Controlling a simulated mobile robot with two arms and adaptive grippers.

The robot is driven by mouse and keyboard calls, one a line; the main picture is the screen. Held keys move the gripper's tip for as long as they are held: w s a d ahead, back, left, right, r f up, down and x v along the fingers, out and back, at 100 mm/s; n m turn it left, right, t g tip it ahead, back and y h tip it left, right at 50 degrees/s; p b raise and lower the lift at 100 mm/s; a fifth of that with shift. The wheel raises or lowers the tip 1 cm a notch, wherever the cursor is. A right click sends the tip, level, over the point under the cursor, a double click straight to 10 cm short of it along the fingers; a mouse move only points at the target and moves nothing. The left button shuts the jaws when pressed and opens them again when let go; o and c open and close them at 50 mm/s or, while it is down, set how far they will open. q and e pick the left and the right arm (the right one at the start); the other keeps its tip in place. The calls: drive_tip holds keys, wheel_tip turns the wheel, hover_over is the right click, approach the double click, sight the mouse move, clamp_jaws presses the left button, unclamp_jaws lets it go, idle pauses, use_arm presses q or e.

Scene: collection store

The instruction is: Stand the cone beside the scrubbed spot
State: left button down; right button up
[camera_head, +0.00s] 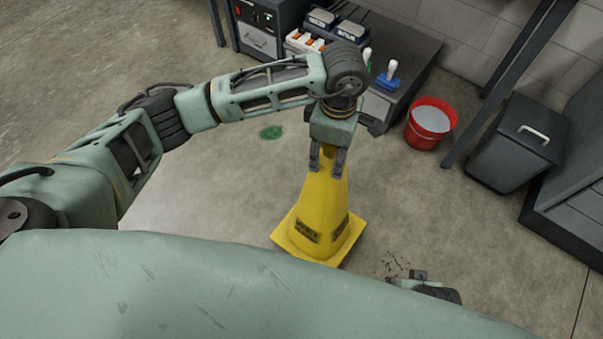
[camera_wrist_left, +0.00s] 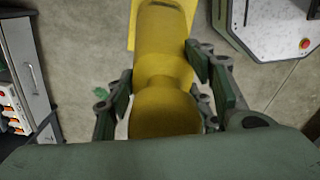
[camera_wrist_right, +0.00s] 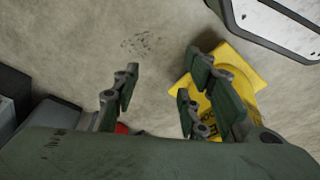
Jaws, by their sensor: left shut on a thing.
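A yellow cone (camera_head: 325,210) with a square base and dark label patches is upright in the head view. My left gripper (camera_head: 328,165) is shut on its narrow top, and the left wrist view shows the cone (camera_wrist_left: 165,55) between the fingers. I cannot tell whether its base touches the floor. A green spot (camera_head: 271,132) lies on the floor behind and left of the cone. Dark specks (camera_head: 396,266) lie on the floor to its right. In the right wrist view my right gripper (camera_wrist_right: 160,95) is open and empty, near the cone (camera_wrist_right: 230,75).
A red bucket (camera_head: 430,123) with pale contents stands at the right, near a dark grey bin (camera_head: 517,142). A low dark bench (camera_head: 405,60) at the back holds several tools, including a blue-based brush (camera_head: 387,80).

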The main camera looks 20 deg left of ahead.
use_arm(q)
drive_tip(key=w+a+f+b, duration=0.1)
drive_tip(key=w+a+f, duration=0.3)
drive_tip(key=a+f, duration=0.4)
drive_tip(key=shift+w+a+f, duration=0.15)
drive_tip(key=shift+w+f, duration=0.15)
drive_tip(key=shift+f, duration=0.45)
use_arm(e)
drive_tip(key=r, duration=0.5)
drive_tip(key=shift+w+r, duration=0.25)
drive_tip(key=shift+w, duration=0.1)
use_arm(q)
drive_tip(key=shift+b, duration=0.3)
use_arm(e)
drive_tip(key=shift+r, duration=0.15)
use_arm(q)
drive_tip(key=c, duration=0.8)
unclamp_jaws()
drive_tip(key=shift+s+f, duration=0.1)
drive_tip(key=shift+f, duration=0.05)
drive_tip(key=shift+c, duration=0.2)
use_arm(e)
drive_tip(key=shift+r, duration=0.1)
